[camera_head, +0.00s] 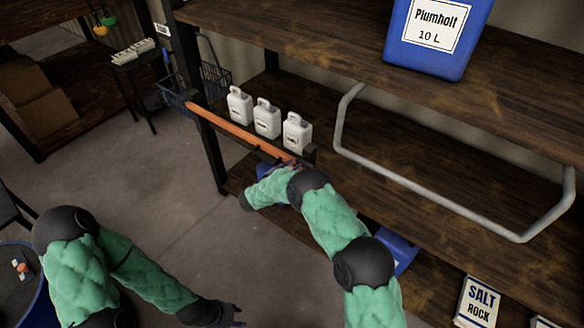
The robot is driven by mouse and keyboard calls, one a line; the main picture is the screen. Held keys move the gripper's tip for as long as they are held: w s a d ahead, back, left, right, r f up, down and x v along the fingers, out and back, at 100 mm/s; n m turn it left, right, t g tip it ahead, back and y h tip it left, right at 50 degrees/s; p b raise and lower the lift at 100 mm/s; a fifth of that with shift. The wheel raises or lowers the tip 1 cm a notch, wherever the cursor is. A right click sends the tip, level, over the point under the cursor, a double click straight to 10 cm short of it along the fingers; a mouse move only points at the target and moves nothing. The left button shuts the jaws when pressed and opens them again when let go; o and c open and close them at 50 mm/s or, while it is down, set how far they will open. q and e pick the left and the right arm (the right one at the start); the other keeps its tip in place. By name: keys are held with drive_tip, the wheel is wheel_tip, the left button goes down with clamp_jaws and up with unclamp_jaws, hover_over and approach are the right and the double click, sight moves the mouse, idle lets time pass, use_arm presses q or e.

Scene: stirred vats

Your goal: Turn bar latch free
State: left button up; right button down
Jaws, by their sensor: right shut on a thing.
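An orange bar (235,130) runs along the front of the shelf, from the dark post at the left to a dark bracket near the middle. My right gripper (284,163) is at the bar's right end, shut on what appears to be the bar latch there. The latch itself is mostly hidden by the gripper and wrist. My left gripper (238,315) hangs low over the floor near the bottom edge, empty, its dark fingers apart.
Several white jugs (267,118) stand behind the bar. A bent grey rail (440,205) juts from the shelf at right. A blue Plumholt container (436,40) stands on the upper shelf. A salt rock box (478,303) is at lower right.

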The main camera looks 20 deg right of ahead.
drive_tip(key=shift+w+d+r, duration=0.1)
drive_tip(key=shift+w+r, duration=0.05)
drive_tip(key=shift+r, duration=0.2)
drive_tip(key=c, duration=0.8)
unclamp_jaws()
drive_tip(key=shift+f, duration=0.1)
drive_tip(key=shift+f, duration=0.1)
drive_tip(key=shift+s+a, duration=0.35)
drive_tip(key=shift+a, duration=0.15)
drive_tip(key=v, duration=1.1)
drive_tip(key=shift+d, duration=0.1)
